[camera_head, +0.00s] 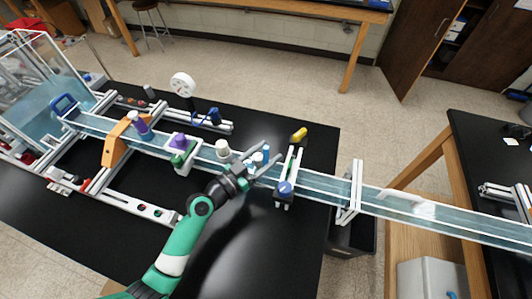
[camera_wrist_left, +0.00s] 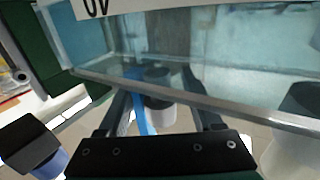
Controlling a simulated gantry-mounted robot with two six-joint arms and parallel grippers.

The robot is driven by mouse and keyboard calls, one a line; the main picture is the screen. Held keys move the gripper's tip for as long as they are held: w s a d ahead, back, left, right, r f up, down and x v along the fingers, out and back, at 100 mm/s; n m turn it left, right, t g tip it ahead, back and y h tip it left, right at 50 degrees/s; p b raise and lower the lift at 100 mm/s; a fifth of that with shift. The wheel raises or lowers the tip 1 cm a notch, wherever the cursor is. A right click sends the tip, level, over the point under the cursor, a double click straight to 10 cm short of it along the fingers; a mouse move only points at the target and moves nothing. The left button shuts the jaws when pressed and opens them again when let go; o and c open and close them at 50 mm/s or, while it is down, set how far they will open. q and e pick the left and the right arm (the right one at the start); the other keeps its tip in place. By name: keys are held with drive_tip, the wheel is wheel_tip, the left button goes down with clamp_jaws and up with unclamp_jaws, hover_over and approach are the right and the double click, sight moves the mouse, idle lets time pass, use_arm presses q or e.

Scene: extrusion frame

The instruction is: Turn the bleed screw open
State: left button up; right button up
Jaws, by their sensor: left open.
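My left gripper (camera_head: 266,156) is open beside the clear water channel (camera_head: 313,184), near small white and blue vial-like parts (camera_head: 257,159). In the left wrist view its two dark fingers (camera_wrist_left: 160,98) spread apart below the channel's glass edge (camera_wrist_left: 215,98). Between and beyond them show a white cylinder with a dark top (camera_wrist_left: 158,86) and a blue strip (camera_wrist_left: 139,112). No contact with the fingers is clear. I cannot tell which part is the bleed screw. A blue knob (camera_head: 285,188) stands on a bracket just right of the gripper. My right gripper is not in view.
A white-capped part (camera_head: 222,147), a purple-and-green fitting (camera_head: 180,146) and an orange arch (camera_head: 114,145) stand along the channel to the left. A round gauge (camera_head: 183,84) rises behind. Black bench (camera_head: 270,235) is clear in front.

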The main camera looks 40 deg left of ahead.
use_arm(q)
drive_tip(key=s+b, duration=0.1)
drive_tip(key=s, duration=1)
drive_tip(key=shift+s+b, duration=0.35)
drive_tip(key=shift+b, duration=0.05)
drive_tip(key=shift+a, duration=0.15)
